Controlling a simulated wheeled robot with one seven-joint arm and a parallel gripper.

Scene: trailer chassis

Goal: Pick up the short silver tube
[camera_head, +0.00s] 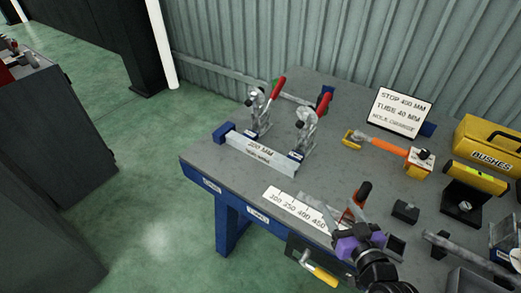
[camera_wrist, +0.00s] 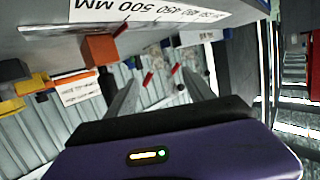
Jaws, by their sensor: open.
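My gripper (camera_head: 361,239), with purple parts, is open over the front edge of the bench, beside the ruler strip. Its purple body fills the bottom of the wrist view, and no tube shows held there. A silver square tube (camera_head: 468,251) lies on the bench to the right of my gripper. I cannot tell for sure which of these is the short tube.
The ruler strip (camera_head: 296,208) lies at the bench's front edge. The bench middle (camera_head: 340,175) is clear.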

